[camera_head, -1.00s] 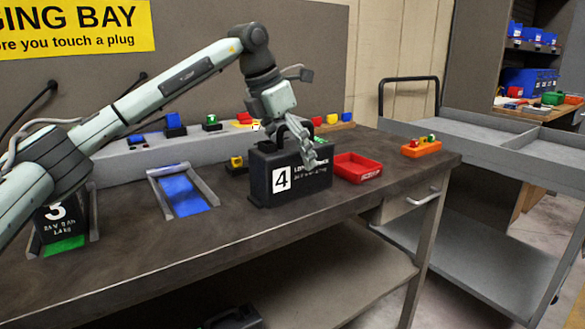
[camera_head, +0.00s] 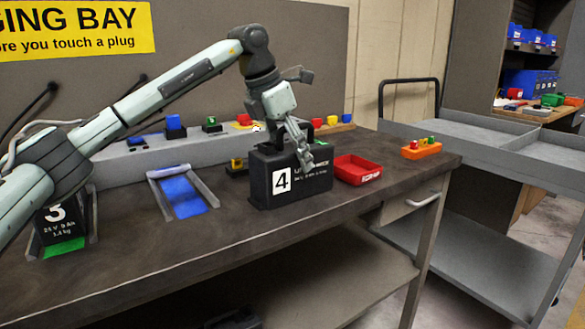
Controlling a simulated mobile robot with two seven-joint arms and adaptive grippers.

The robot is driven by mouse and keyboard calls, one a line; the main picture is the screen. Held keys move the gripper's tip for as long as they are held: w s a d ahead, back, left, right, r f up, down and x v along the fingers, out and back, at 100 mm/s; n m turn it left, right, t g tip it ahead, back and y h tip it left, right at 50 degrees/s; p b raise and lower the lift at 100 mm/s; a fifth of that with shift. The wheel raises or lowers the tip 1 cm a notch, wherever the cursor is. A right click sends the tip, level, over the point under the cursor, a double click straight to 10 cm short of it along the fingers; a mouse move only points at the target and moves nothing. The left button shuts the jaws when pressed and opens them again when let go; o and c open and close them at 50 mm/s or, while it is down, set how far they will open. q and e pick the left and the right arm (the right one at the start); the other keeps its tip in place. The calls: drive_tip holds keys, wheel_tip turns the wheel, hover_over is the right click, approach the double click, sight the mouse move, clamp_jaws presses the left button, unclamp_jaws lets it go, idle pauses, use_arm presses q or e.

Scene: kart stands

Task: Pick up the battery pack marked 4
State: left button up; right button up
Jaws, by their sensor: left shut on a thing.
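The black battery pack marked 4 (camera_head: 281,181) stands upright on the workbench (camera_head: 230,232), its white number label facing me. My left arm comes in from the left and reaches down to the pack from above. My left gripper (camera_head: 301,153) is at the top of the pack, shut on its handle. The fingers hide part of the handle and some of the label text. The pack looks to be on the bench top; I cannot see any gap under it. My right gripper is not in view.
Battery pack 3 (camera_head: 58,224) stands in a bay at left, partly behind my arm. An empty bay with a blue floor (camera_head: 183,196) lies between the packs. A grey cart (camera_head: 480,238) stands beyond.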

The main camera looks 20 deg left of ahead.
use_arm(q)
drive_tip(key=shift+r, duration=0.3)
